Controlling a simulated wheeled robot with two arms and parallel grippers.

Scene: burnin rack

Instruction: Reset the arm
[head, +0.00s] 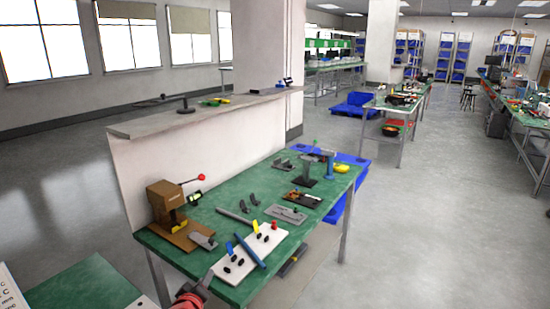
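My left gripper (200,285) shows only in part at the bottom edge of the head view, as red, black and grey pieces. It is by the near edge of the green-topped workbench (180,243), close to the left end of a white board (228,270). Whether its fingers are apart or closed, and whether they hold anything, cannot be told. My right gripper is not in view.
Blue and yellow handled tools and small fixtures lie on the bench. A low wall with a ledge (200,112) rises behind it. Blue bins (335,207) sit beside and below its far end. Another green table (85,285) is at lower left. The grey floor at right is clear.

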